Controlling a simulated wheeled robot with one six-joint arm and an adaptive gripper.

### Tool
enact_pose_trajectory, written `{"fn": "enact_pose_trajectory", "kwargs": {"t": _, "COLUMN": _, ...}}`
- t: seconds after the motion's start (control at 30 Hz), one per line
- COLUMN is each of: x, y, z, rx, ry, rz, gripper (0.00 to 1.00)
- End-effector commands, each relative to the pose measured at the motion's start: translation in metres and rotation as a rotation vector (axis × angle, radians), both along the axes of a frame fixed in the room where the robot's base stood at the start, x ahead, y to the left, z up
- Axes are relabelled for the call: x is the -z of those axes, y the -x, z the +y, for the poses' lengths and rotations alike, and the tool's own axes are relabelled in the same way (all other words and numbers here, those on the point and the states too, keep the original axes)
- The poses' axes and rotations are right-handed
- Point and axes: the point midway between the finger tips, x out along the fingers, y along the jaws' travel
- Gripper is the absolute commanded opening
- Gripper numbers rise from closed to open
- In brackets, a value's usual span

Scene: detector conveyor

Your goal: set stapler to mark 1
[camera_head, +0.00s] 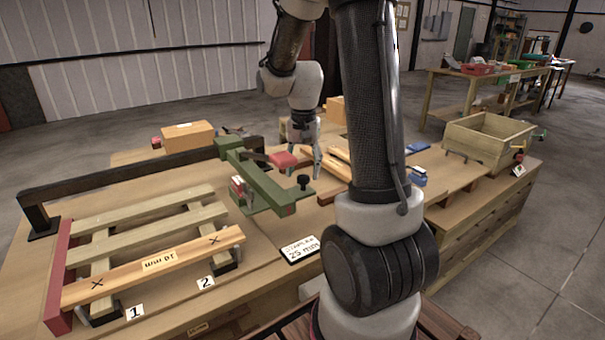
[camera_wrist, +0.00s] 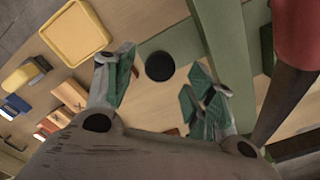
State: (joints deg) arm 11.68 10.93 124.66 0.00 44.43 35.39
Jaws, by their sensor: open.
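The green stapler (camera_head: 262,186) rides on a dark rail at the right of the wooden pallet. It stands to the right of mark 2 (camera_head: 206,282) and farther still from mark 1 (camera_head: 135,312). A black knob (camera_head: 303,180) stands on its near arm, and a red handle grip (camera_head: 283,159) shows behind the arm. My gripper (camera_head: 309,160) is just behind the knob, pointing down. In the wrist view my gripper (camera_wrist: 160,87) is open and empty. The black knob (camera_wrist: 160,66) appears between its fingers there; I cannot tell whether they touch it.
The pallet (camera_head: 150,208) has a top board with crosses and a 10 mm label. A "stapler 25 mm" card (camera_head: 299,249) lies at the front. A cardboard box (camera_head: 188,135) stands behind the rail (camera_head: 110,174). A wooden crate (camera_head: 488,137) stands at the right.

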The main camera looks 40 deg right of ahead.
Motion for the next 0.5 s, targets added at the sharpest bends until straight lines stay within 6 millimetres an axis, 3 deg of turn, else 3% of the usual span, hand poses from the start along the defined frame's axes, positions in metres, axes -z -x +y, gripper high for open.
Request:
{"fn": "enact_pose_trajectory", "kwargs": {"t": 0.2, "x": 0.020, "y": 0.000, "z": 0.000, "rx": 0.000, "ry": -0.001, "rz": 0.001, "gripper": 0.55}}
{"fn": "enact_pose_trajectory", "kwargs": {"t": 0.47, "x": 0.021, "y": 0.000, "z": 0.000, "rx": 0.000, "ry": 0.001, "rz": -0.001, "gripper": 0.55}}
{"fn": "enact_pose_trajectory", "kwargs": {"t": 0.5, "x": 0.021, "y": 0.000, "z": 0.000, "rx": 0.000, "ry": 0.001, "rz": -0.001, "gripper": 0.48}}
